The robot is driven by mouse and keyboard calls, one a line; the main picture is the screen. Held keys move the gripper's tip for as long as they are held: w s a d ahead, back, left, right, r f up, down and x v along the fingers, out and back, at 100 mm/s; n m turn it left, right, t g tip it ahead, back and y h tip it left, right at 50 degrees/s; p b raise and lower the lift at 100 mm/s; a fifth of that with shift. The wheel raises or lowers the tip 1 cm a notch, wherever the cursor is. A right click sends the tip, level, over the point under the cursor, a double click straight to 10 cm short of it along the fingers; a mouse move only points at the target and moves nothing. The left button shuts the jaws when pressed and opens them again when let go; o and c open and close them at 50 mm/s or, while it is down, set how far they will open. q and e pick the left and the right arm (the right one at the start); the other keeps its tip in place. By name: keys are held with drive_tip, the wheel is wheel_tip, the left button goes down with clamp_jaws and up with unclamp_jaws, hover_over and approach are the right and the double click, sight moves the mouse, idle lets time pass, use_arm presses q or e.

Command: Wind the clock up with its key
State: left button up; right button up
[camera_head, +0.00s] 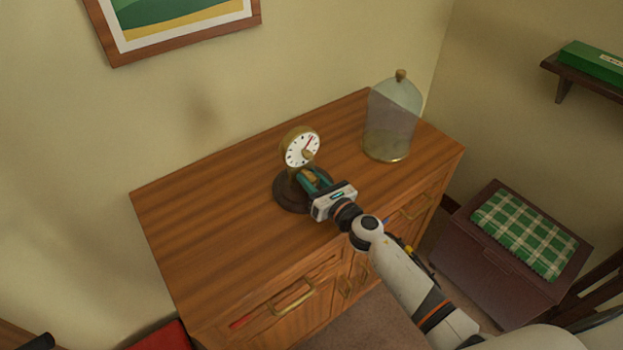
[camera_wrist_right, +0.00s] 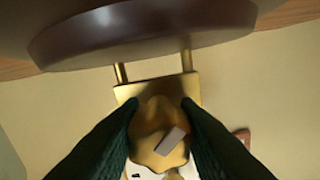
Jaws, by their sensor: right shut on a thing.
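My right gripper (camera_head: 310,180) is at the front of the clock, just below the dial. In the right wrist view its dark fingers (camera_wrist_right: 162,108) are shut on a lobed brass piece, which looks like the key (camera_wrist_right: 152,128). The clock's brass frame (camera_wrist_right: 184,85) and base (camera_wrist_right: 140,32) show behind it, base uppermost. Whether the key sits in the clock is hidden. My left gripper is not in view.
A glass dome (camera_head: 392,115) with a brass rim stands at the cabinet's back right. The cabinet top (camera_head: 205,225) is clear to the left. A chest (camera_head: 485,250) with a green checked cushion (camera_head: 525,232) stands at right, below a wall shelf (camera_head: 575,75).

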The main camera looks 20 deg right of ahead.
drive_tip(key=m, duration=0.3)
drive_tip(key=shift+m, duration=0.4)
drive_tip(key=m, duration=0.3)
drive_tip(key=shift+m+p, duration=0.3)
drive_tip(key=shift+p, duration=0.05)
drive_tip(key=m, duration=0.3)
drive_tip(key=shift+m+p, duration=0.35)
drive_tip(key=shift+m, duration=0.05)
drive_tip(key=m, duration=0.3)
drive_tip(key=shift+m+p, duration=0.3)
drive_tip(key=shift+p, duration=0.1)
drive_tip(key=m+p, duration=0.1)
drive_tip(key=m, duration=0.5)
drive_tip(key=shift+r+p, duration=0.1)
drive_tip(key=shift+p, duration=0.2)
drive_tip(key=m+p, duration=0.1)
drive_tip(key=m, duration=0.4)
drive_tip(key=shift+m, duration=0.4)
drive_tip(key=o, duration=1)
